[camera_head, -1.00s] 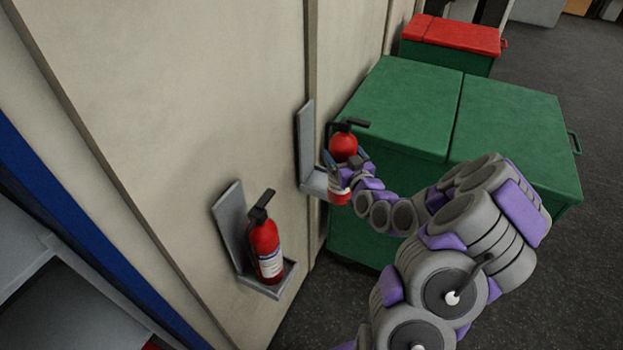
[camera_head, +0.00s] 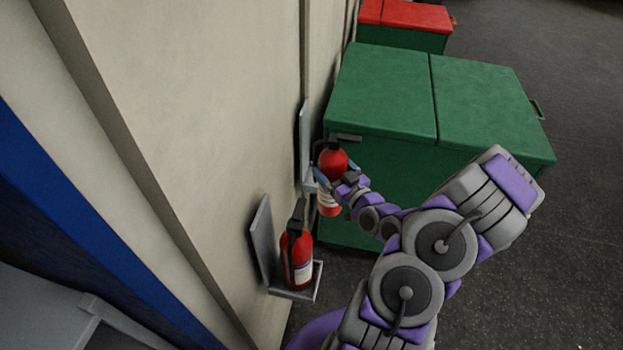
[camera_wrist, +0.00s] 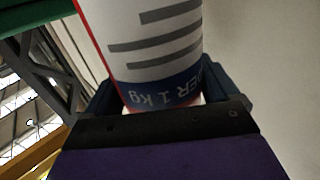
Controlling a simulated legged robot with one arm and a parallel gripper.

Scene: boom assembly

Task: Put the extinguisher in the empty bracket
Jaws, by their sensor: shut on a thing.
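My gripper (camera_head: 338,180) is shut on a red extinguisher (camera_head: 332,160) with a black handle and a white label. It holds the extinguisher roughly upright in front of the far grey wall bracket (camera_head: 304,140). The extinguisher overlaps that bracket's shelf in the head view, so I cannot tell whether it touches it. In the wrist view the extinguisher's white and blue label (camera_wrist: 155,50) fills the space between the fingers. A second red extinguisher (camera_head: 296,258) stands in the nearer grey bracket (camera_head: 262,240).
A beige wall (camera_head: 190,110) carries both brackets. A large green bin (camera_head: 385,90) stands just beyond the held extinguisher, with a red-lidded bin (camera_head: 405,15) behind it. A blue-edged shelf unit (camera_head: 80,220) is at the left. Dark floor (camera_head: 570,230) is clear at the right.

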